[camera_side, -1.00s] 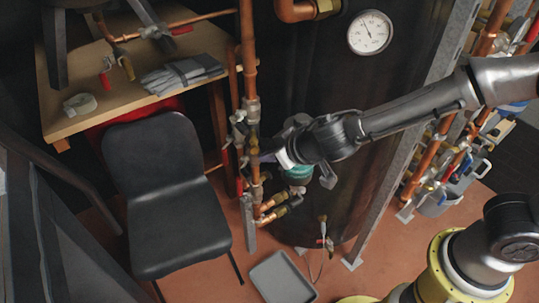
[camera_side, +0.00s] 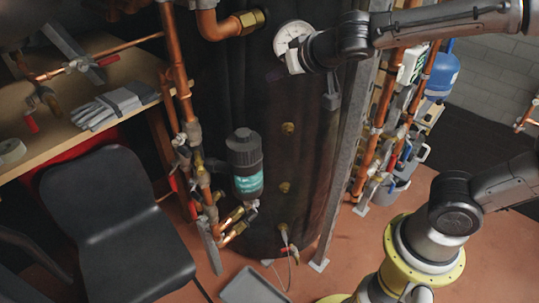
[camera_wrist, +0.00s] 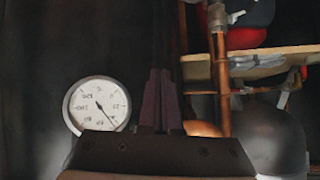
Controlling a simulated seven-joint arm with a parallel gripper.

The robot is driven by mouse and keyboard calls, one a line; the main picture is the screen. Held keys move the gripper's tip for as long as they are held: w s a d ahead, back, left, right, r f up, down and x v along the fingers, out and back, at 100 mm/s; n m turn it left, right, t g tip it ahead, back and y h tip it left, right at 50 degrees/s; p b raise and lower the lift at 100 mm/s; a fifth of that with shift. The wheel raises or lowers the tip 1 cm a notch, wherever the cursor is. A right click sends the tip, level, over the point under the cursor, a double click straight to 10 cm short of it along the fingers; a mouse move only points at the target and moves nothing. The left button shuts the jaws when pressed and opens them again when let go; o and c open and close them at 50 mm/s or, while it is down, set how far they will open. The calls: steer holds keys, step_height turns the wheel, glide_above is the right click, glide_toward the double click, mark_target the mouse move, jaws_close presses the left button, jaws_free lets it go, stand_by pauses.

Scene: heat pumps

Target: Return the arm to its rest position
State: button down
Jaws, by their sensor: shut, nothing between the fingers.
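My gripper (camera_wrist: 160,74) shows in the wrist view with its dark fingers pressed together and nothing between them. In the side view my gripper (camera_side: 292,60) is at the end of my raised arm, in front of the upper part of the dark tank (camera_side: 300,150) and overlapping the dial gauge (camera_side: 290,36). The fingertips are hard to make out there. In the wrist view the round white gauge (camera_wrist: 98,105) is left of the fingers. I cannot tell whether the gripper touches it.
A black pump with a teal label (camera_side: 246,165) sits on copper pipes (camera_side: 176,75) left of the tank. A grey post (camera_side: 343,150) and more pipework stand to the right. A wooden bench (camera_side: 100,120), a black chair (camera_side: 115,225) and a grey tray (camera_side: 252,290) are at left and below.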

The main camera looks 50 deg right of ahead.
steer(key=s+d+r+m+g, duration=0.1)
steer(key=s+d, duration=0.2)
steer(key=s, duration=0.3)
steer(key=s+d+r+g, duration=0.1)
steer(key=s+d, duration=0.3)
steer(key=s, duration=0.3)
steer(key=s+a+f+n+g+y, duration=0.1)
steer(key=s+a+f+n, duration=0.1)
steer(key=s, duration=0.3)
steer(key=s+a+f+n+g+y, duration=0.1)
steer(key=s+a+f+n, duration=0.1)
steer(key=s+f, duration=0.2)
steer(key=shift+s+a+f+n+g, duration=0.2)
steer(key=shift+s+a+n+g, duration=0.2)
steer(key=shift+s, duration=0.4)
